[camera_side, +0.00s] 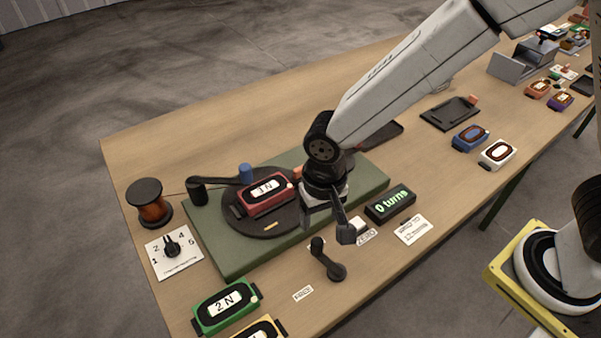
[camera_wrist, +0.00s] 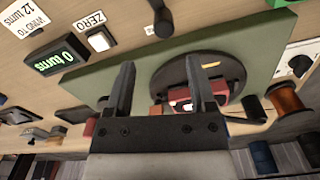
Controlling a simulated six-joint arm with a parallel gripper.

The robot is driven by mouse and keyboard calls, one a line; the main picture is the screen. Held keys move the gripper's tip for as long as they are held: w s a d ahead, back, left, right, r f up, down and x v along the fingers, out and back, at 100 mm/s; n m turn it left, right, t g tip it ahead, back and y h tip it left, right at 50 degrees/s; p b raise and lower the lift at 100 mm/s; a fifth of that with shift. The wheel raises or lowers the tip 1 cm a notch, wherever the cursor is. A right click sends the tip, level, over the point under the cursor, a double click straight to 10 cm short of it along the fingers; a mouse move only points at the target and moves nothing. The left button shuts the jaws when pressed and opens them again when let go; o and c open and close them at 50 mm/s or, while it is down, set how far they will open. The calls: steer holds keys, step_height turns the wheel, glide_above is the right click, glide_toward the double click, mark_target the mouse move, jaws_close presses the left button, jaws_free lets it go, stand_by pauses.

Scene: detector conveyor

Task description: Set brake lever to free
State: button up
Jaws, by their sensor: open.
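A black lever (camera_side: 328,262) with a round knob lies on the wooden table in front of the green board; I take it to be the brake lever. The small card (camera_side: 303,293) beside it is too small to read. In the wrist view the black lever (camera_wrist: 161,20) shows at the top edge, partly cut off. My gripper (camera_side: 327,226) is open and empty, pointing down over the front edge of the green board, behind the lever and apart from it. In the wrist view its two fingers (camera_wrist: 160,80) stand apart, with the lever beyond their tips.
The green board (camera_side: 230,262) carries a dark turntable with a red "1 N" unit (camera_side: 265,195) and a crank with blue knob (camera_side: 246,172). A "0 turns" display (camera_side: 390,204) and white button (camera_wrist: 99,40) stand nearby. A copper spool (camera_side: 149,204) and numbered dial (camera_side: 172,247) are left.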

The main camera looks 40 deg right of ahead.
mark_target(317, 241)
steer(key=shift+a+f, duration=0.1)
steer(key=shift+a, duration=0.25)
steer(key=shift+f, duration=3.9)
jaws_close()
